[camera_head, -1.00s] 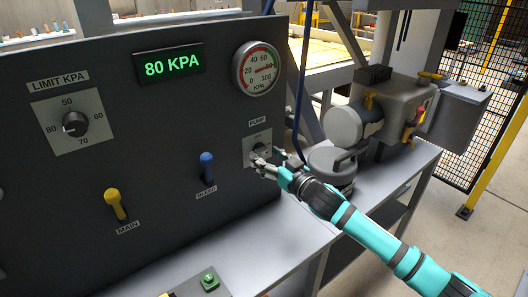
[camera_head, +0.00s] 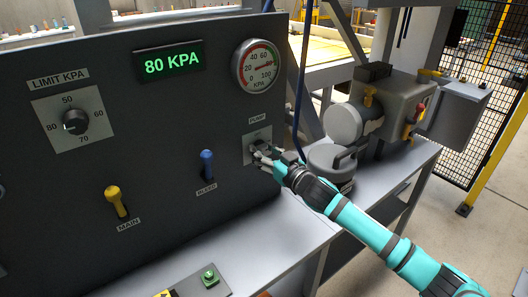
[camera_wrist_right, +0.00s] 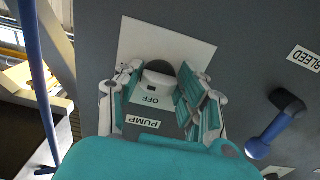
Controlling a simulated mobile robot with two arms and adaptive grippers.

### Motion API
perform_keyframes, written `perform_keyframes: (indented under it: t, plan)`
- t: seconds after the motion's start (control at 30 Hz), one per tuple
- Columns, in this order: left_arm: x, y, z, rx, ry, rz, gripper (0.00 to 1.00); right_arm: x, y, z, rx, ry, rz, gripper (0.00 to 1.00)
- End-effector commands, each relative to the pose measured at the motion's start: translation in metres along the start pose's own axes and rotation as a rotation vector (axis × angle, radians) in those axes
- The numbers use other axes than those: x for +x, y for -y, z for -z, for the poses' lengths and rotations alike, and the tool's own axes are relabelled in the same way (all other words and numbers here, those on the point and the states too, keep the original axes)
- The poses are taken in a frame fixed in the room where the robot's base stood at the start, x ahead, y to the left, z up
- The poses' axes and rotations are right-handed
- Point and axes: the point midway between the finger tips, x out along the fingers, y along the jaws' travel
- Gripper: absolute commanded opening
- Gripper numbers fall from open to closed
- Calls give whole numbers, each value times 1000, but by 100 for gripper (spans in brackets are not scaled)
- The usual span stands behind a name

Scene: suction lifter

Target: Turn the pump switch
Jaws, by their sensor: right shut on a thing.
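The pump switch is a dark knob with a pale grip on a light plate (camera_head: 257,134), under the PUMP label on the dark panel. In the head view my right gripper (camera_head: 262,154) covers most of the switch. In the right wrist view the pump switch (camera_wrist_right: 158,78) sits between the fingers of my right gripper (camera_wrist_right: 162,84), which is shut on it. An OFF mark (camera_wrist_right: 150,100) shows beside the knob; the opposite side of the plate's marking is hidden. My left gripper is not in view.
The panel holds a display reading 80 KPA (camera_head: 168,62), a round gauge (camera_head: 257,66), a limit dial (camera_head: 75,121), a yellow MAIN lever (camera_head: 116,202) and a blue BLEED lever (camera_head: 207,166). A blue hose (camera_head: 299,100) hangs close by. A grey pump machine (camera_head: 385,105) stands right of the panel.

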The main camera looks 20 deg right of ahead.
Motion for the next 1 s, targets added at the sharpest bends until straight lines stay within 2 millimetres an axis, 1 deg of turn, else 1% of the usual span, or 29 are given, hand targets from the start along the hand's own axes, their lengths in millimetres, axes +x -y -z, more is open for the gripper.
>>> perform_keyframes:
  t: [0.17, 0.37, 0.57, 1.0]
  plan:
    - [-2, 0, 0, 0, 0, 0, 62, 0, 0, 0, -25, 0, 1, 6]
    - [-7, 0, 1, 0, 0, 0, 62, 0, -1, 1, -117, 1, -1, 6]
    - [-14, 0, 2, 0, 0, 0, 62, 0, -1, 2, -278, 0, 0, 6]
    - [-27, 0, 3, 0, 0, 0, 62, 0, -3, 2, -698, 0, 0, 6]
